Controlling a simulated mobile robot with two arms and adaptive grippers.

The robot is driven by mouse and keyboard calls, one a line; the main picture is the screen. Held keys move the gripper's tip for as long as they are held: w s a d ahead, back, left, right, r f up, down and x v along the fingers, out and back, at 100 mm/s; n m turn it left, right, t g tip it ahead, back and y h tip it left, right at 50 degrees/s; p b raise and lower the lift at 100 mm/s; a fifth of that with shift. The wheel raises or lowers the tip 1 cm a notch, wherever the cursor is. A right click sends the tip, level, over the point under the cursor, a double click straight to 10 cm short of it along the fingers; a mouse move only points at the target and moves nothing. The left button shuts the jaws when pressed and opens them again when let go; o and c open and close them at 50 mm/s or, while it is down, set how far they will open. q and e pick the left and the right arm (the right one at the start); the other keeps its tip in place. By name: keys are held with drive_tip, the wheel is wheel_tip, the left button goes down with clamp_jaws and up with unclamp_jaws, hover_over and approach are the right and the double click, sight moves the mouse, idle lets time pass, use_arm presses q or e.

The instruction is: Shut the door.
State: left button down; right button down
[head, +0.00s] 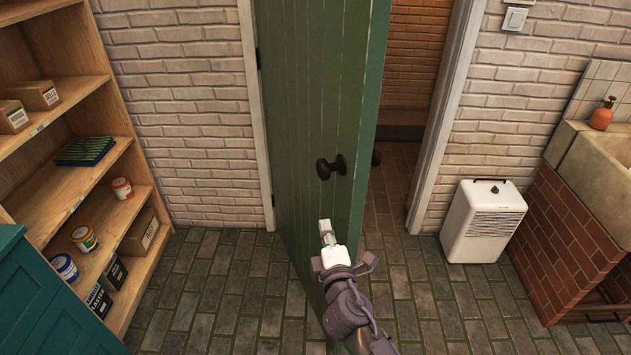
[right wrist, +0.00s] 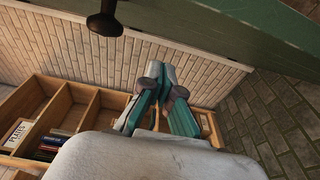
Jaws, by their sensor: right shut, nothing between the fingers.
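The green door (head: 308,120) stands ajar in the head view, with the doorway open to the right of its edge. A dark round knob (head: 330,167) is on its near face, and part of a second knob (head: 376,158) shows past the edge. My right gripper (head: 325,228) is in front of the door, below the near knob, shut and empty. In the right wrist view the gripper's fingers (right wrist: 162,75) are together, and the dark knob (right wrist: 105,20) and the green door (right wrist: 230,30) are above them. I cannot tell whether the gripper touches the door. My left gripper is not in view.
A wooden shelf unit (head: 120,60) with boxes and tins stands at left, beside a teal cabinet (head: 45,300). A white dehumidifier-like appliance (head: 482,225) stands right of the door frame (head: 450,110). A sink (head: 600,160) on brick is at far right. The tiled floor between is clear.

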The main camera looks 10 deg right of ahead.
sight(335, 193)
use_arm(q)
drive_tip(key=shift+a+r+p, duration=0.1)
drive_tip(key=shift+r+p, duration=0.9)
use_arm(e)
drive_tip(key=shift+w+d+r, duration=0.2)
drive_tip(key=shift+w+d, duration=0.65)
drive_tip(key=shift+w, duration=0.85)
drive_tip(key=shift+w+d+r, duration=0.2)
drive_tip(key=shift+w+d, duration=0.65)
drive_tip(key=shift+w, duration=0.9)
drive_tip(key=shift+w+d+r, duration=0.2)
drive_tip(key=shift+w+d, duration=0.65)
drive_tip(key=shift+w, duration=0.85)
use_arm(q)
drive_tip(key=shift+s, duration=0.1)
use_arm(e)
drive_tip(key=shift+d, duration=0.1)
